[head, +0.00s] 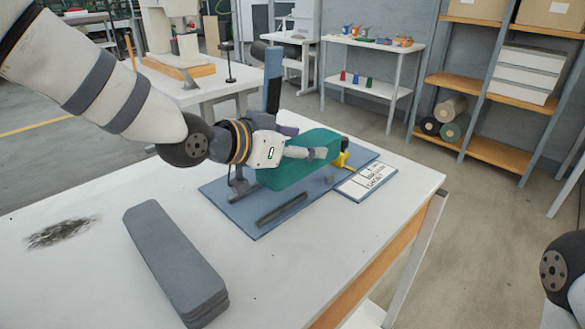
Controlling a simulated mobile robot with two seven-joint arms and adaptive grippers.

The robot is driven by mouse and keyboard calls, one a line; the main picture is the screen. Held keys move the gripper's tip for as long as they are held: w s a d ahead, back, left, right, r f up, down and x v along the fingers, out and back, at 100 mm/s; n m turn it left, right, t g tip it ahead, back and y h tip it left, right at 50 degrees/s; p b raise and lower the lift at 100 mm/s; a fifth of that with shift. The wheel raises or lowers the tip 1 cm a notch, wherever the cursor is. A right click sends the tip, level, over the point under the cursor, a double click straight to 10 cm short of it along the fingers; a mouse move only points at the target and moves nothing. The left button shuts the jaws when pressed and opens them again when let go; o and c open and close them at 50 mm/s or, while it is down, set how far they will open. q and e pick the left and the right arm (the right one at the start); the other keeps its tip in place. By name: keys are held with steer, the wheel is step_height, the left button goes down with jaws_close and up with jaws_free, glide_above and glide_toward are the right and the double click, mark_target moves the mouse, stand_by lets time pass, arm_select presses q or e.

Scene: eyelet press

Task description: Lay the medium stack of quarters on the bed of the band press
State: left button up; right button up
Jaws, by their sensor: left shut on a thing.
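My left gripper (318,153) reaches in from the left and is shut on a thick teal stack (285,177), which I take to be the medium stack of quarters. Its finger lies along the near upper side of the stack. The stack is over the band press, which has a blue base plate (228,205), a blue upright column (272,82) and a yellow part (342,160) with a black knob at the right end. The stack and gripper hide much of the press bed, so I cannot tell whether the stack touches it. My right gripper is out of view.
A long grey stack (175,262) lies on the white table (90,285) at the front. A dark bar (282,209) lies on the base plate, and a printed card (367,181) is at its right. A dark scribbled patch (60,233) is at left. The table's front right is clear.

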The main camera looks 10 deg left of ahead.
arm_select(q)
steer(key=shift+w+a+f, duration=0.4)
steer(key=shift+a+f, duration=0.2)
steer(key=shift+f, duration=0.25)
steer(key=shift+w+a+f+b, duration=0.1)
steer(key=shift+a+f+b, duration=0.05)
steer(key=shift+f, duration=0.75)
steer(key=shift+w+a+f+b, duration=0.1)
steer(key=shift+a+f+b, duration=0.05)
steer(key=shift+f, duration=0.7)
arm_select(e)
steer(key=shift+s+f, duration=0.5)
arm_select(q)
steer(key=shift+f, duration=0.2)
steer(key=o, duration=1.4)
steer(key=shift+r, duration=0.1)
